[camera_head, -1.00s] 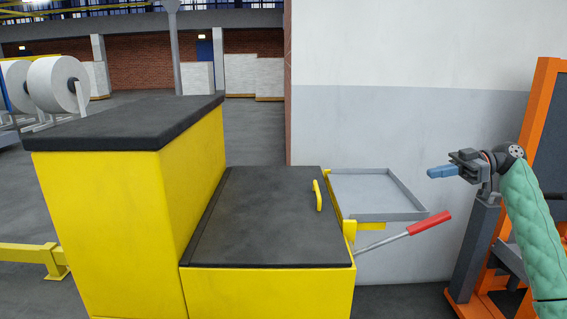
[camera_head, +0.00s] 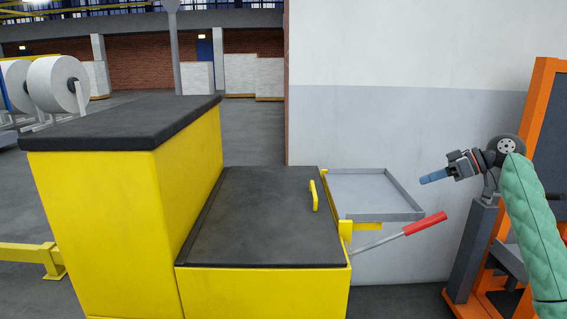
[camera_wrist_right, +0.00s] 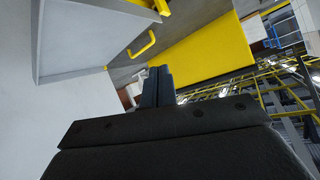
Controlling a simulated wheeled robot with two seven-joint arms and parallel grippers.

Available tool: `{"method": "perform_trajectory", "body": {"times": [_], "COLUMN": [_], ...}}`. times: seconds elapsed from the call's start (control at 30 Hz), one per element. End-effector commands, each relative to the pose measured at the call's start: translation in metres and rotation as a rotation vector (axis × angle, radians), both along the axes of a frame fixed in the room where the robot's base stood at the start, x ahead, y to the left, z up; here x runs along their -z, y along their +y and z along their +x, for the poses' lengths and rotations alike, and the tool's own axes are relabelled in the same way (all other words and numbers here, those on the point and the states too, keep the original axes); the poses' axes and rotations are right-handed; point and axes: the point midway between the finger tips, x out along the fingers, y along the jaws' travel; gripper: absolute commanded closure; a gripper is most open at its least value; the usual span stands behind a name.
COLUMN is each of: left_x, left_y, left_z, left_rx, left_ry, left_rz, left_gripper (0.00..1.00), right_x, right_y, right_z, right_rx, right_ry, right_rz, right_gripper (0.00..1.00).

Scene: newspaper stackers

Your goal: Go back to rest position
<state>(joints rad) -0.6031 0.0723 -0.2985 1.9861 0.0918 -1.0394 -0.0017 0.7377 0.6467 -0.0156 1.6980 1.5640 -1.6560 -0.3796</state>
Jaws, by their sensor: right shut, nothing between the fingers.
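My right gripper (camera_head: 433,176) has blue fingers and is raised at the right of the head view, on my green padded arm. It is shut and empty, pointing left, apart from the machine and its tray. In the right wrist view its blue fingers (camera_wrist_right: 157,88) are together, above the dark gripper body. My left gripper is not in view.
A yellow stacker machine (camera_head: 312,290) with dark tops stands left and centre. A grey tray (camera_head: 372,212) and a red-handled lever (camera_head: 425,223) stick out from its right side. An orange frame (camera_head: 543,105) stands at the far right. A grey-white wall (camera_head: 400,120) is behind.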

Motion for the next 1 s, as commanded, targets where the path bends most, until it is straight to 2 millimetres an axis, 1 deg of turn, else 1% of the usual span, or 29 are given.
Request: {"method": "perform_trajectory", "body": {"times": [0.17, 0.23, 0.37, 0.47, 0.6, 0.67, 0.7, 0.87, 1.0], "left_x": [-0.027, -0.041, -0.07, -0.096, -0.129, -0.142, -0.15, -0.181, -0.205], "left_y": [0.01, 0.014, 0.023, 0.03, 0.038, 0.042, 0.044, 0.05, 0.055], "left_z": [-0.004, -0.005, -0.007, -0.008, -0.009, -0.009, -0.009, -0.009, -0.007], "left_rx": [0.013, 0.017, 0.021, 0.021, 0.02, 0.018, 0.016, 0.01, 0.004], "left_ry": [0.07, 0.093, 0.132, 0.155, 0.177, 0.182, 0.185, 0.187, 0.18], "left_rz": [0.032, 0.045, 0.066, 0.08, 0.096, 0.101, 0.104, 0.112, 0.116], "left_gripper": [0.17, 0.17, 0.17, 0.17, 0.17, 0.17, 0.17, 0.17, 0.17], "right_x": [0.002, 0.009, 0.033, 0.059, 0.098, 0.113, 0.123, 0.16, 0.191], "right_y": [0.017, 0.026, 0.046, 0.064, 0.087, 0.097, 0.103, 0.124, 0.142], "right_z": [0.008, 0.009, 0.005, -0.006, -0.028, -0.04, -0.048, -0.084, -0.12], "right_rx": [0.213, 0.296, 0.439, 0.536, 0.642, 0.674, 0.692, 0.748, 0.772], "right_ry": [-0.031, -0.044, -0.066, -0.082, -0.097, -0.099, -0.1, -0.093, -0.075], "right_rz": [-0.156, -0.207, -0.287, -0.337, -0.389, -0.404, -0.415, -0.449, -0.474], "right_gripper": [1.0, 1.0, 1.0, 1.0, 1.0, 1.0, 1.0, 1.0, 1.0]}}
